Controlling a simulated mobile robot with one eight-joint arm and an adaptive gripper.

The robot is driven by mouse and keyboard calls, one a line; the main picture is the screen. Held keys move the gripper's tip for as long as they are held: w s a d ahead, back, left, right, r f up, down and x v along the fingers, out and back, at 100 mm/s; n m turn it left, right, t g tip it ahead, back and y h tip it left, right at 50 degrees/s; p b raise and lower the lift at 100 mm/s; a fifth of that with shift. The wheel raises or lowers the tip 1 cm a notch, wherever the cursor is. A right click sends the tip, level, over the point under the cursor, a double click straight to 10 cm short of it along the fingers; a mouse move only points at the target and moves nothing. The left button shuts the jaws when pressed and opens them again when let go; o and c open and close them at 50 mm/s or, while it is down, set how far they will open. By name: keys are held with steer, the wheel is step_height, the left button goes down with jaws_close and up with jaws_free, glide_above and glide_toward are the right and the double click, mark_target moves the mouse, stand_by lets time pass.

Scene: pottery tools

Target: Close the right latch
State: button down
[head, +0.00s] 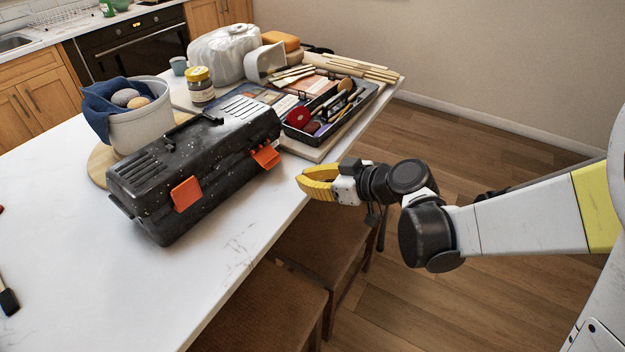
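A black, white-speckled toolbox (200,155) stands lid down on the white table. Two orange latches are on its front side. The right latch (265,157) sits near the right end and looks tilted outward from the wall. The left latch (186,194) also seems to stick out; I cannot tell exactly how far. My gripper (301,178), with yellow fingers, is to the right of the right latch and a little lower in the picture, apart from it, by the table's edge. The fingers point left toward the toolbox. Their gap is unclear from here, and I see nothing held.
A tray (351,112) of pottery tools lies behind the toolbox. A jar with a yellow lid (200,87) and a pot with a blue cloth (143,127) stand behind it too. The table (215,262) is bare in front. Wooden stools (262,308) stand below the edge.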

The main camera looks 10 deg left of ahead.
mark_target(273, 162)
steer(key=shift+b+x, duration=0.95)
steer(key=shift+x, duration=2.05)
steer(key=shift+w+a, duration=0.35)
steer(key=shift+a, duration=0.3)
steer(key=shift+w+a, duration=0.35)
steer(key=shift+a, duration=0.25)
steer(key=shift+w+a, duration=0.35)
steer(key=shift+a, duration=0.3)
step_height(273, 162, up, 2)
steer(key=shift+r+p, duration=0.15)
steer(key=shift+p, duration=1.05)
steer(key=shift+s+d+r+p, duration=0.3)
steer(key=shift+d+r+p, duration=0.2)
steer(key=shift+s+d+r+p, duration=0.25)
steer(key=shift+d+r+p, duration=0.2)
steer(key=shift+d+r, duration=0.1)
steer(key=shift+s+d+r+p, duration=0.1)
steer(key=shift+d+r+p, duration=0.05)
steer(key=shift+r+p, duration=0.3)
steer(key=shift+s+d+r+p, duration=0.1)
steer(key=shift+d+r+p, duration=0.05)
steer(key=shift+r+p, duration=0.25)
steer(key=r, duration=0.1)
steer(key=a+r+p, duration=0.1)
steer(key=w+a+r+p, duration=0.1)
steer(key=shift+r, duration=0.4)
steer(key=shift+w+a, duration=0.15)
steer(key=shift+a, duration=0.05)
